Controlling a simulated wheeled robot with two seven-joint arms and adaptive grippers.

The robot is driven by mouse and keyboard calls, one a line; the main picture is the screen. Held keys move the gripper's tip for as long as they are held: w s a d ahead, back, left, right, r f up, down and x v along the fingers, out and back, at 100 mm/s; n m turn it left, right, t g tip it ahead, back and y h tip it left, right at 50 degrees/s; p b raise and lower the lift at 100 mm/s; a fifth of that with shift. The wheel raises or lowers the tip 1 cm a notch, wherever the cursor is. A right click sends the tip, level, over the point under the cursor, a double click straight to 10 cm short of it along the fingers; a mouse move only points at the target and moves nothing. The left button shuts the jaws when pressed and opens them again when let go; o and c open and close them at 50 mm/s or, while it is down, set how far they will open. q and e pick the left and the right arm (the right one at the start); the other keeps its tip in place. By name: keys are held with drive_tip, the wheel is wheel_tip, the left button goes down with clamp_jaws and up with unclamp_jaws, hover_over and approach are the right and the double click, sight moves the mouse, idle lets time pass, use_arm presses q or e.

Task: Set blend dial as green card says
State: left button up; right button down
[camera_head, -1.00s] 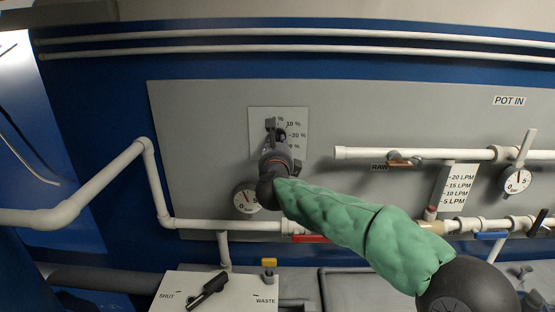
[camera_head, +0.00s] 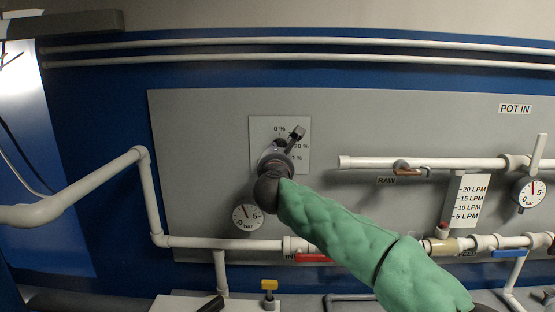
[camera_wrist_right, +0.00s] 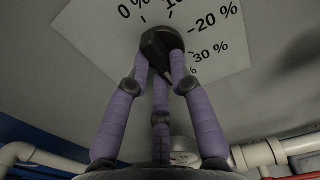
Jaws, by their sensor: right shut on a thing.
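The blend dial's white plate (camera_head: 261,131) is on the grey wall panel, with percent marks from 0 % to 20 % readable and a lower one partly hidden. The green card and my left gripper are not in view.
A pressure gauge (camera_head: 247,217) is just below the dial. A white pipe (camera_head: 200,242) with a red-handled valve (camera_head: 314,258) runs below my forearm. The RAW valve (camera_head: 408,167) and its pipe are to the right. The panel above the dial is clear.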

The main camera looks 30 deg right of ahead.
idle(0.5)
drive_tip(key=c, duration=1.1)
unclamp_jaws()
drive_tip(key=shift+f, duration=0.1)
drive_tip(key=v, duration=1.2)
drive_tip(key=shift+d, duration=0.1)
